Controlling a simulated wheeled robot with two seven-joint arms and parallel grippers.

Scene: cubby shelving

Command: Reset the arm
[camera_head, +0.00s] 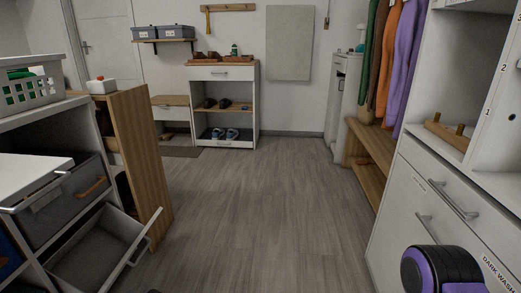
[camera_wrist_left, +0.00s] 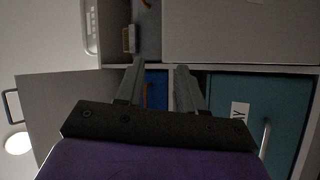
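My left gripper (camera_wrist_left: 160,67) shows in the left wrist view with its two grey fingers apart and nothing held between them. Beyond the fingers are cubby fronts: a blue one (camera_wrist_left: 156,92) with an orange handle and a teal one (camera_wrist_left: 228,100) with a partly hidden white label. I cannot tell how far the fingers are from them. My left gripper is not in the head view. A purple and black part of my own arm shows at the lower right of the head view; my right gripper is not in view.
Cubby shelving (camera_head: 38,123) stands close on the left, with a tilted-out open bin (camera_head: 95,258) and a grey drawer (camera_head: 78,200) jutting out. A wooden panel (camera_head: 142,160) stands beside it. A white drawer cabinet (camera_head: 425,215) is close on the right. The middle floor (camera_head: 255,205) is clear.

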